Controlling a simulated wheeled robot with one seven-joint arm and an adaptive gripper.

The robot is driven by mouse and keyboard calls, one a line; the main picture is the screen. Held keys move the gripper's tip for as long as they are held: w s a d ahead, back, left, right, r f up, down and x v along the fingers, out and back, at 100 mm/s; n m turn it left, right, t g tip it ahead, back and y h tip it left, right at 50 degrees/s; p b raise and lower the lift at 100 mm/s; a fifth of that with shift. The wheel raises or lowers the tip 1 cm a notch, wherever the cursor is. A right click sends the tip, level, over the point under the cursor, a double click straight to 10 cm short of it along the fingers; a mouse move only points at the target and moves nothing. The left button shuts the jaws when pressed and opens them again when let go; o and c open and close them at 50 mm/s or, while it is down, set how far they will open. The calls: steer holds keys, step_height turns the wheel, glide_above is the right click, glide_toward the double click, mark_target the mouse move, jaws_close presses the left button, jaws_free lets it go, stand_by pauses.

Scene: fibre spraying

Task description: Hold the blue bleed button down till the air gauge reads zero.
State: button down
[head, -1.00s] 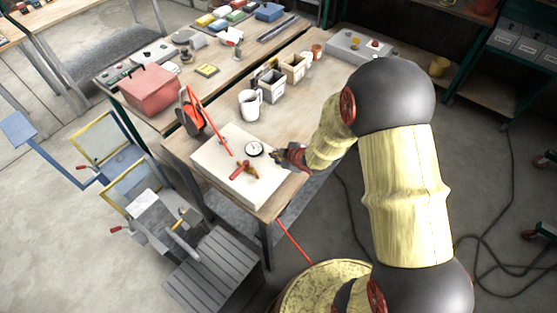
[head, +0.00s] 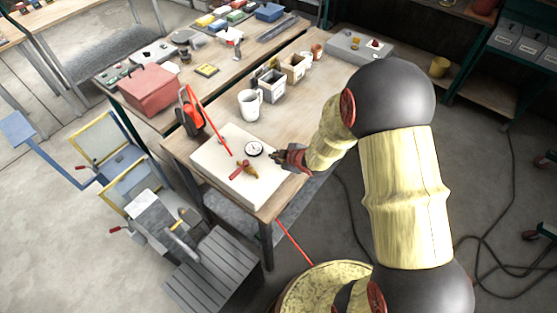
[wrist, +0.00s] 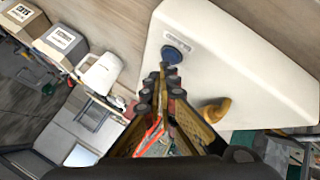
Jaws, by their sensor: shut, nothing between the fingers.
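The blue bleed button (wrist: 176,48) is a round dark blue disc on the white panel (wrist: 235,60) in the wrist view, with a small label beside it. My gripper (wrist: 169,72) is shut and empty, its fingertips at the button's lower edge in the picture. I cannot tell whether they touch it. In the head view my gripper (head: 279,156) is at the right side of the white panel (head: 215,158), and the button is not visible. The air gauge (head: 254,148) is a round white dial just left of my gripper. Its needle is too small to read.
A brass fitting with a red handle (head: 240,171) stands on the panel near the gauge; its brass part (wrist: 214,111) is right of my fingers in the wrist view.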

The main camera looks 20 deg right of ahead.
steer(key=shift+f+b, duration=0.4)
steer(key=shift+f, duration=0.05)
stand_by(0.3)
steer(key=shift+r, duration=0.15)
stand_by(2.8)
steer(key=shift+r+p, duration=0.7)
steer(key=shift+r, duration=0.05)
step_height(320, 180, up, 5)
steer(key=p, duration=0.4)
stand_by(0.4)
